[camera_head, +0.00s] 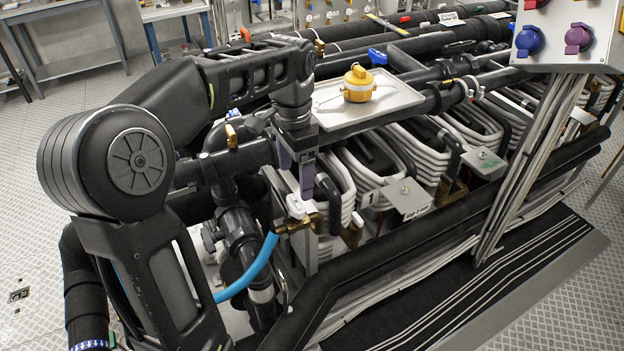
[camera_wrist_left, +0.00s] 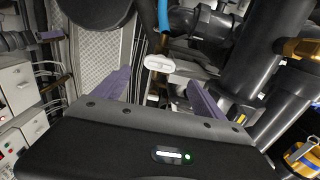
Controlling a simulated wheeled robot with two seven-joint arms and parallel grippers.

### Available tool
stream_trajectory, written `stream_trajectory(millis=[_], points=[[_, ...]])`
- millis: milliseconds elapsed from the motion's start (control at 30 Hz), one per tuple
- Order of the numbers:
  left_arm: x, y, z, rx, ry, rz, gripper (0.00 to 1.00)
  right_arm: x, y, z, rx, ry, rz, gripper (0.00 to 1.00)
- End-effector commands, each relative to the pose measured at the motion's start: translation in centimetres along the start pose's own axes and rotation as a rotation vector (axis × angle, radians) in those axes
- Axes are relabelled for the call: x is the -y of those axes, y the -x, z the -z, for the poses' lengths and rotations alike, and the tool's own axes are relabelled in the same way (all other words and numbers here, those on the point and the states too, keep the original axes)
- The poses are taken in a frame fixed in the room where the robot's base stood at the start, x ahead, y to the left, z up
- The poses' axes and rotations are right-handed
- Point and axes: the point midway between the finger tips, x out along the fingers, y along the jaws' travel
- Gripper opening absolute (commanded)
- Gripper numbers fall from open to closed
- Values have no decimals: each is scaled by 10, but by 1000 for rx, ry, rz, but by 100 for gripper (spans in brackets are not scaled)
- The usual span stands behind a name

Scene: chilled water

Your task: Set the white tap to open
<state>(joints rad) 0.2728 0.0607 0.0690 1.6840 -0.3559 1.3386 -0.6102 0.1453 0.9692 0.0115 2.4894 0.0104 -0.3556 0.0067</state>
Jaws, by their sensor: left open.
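The white tap (camera_head: 296,207) is a small white handle on a brass valve body (camera_head: 297,226), with a blue hose (camera_head: 255,268) leading off to the lower left. My left gripper (camera_head: 298,182) points down just above the tap, with its purple fingers apart. In the left wrist view the white tap (camera_wrist_left: 158,63) shows between and beyond the open fingers of my left gripper (camera_wrist_left: 158,80). Nothing is held, and I cannot tell if a finger touches the handle. The far side of the valve is hidden. My right gripper is not in view.
Black pipes and white coils crowd around the tap. A metal tray (camera_head: 400,99) with a yellow round device (camera_head: 358,83) lies behind it. A blue tap (camera_head: 377,56) sits further back. A panel with coloured sockets (camera_head: 580,45) stands at the upper right.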

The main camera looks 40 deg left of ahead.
Motion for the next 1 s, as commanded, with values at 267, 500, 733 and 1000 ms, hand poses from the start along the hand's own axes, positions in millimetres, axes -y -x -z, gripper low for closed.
stream_trajectory(millis=[267,500,733,1000], points=[[0,1,-1,0,0,1,81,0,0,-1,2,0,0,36],[0,-7,0,2,0,0,81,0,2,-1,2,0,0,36],[0,-38,-1,3,0,-1,81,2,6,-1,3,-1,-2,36],[0,-73,-1,2,1,-1,81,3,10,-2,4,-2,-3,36]])
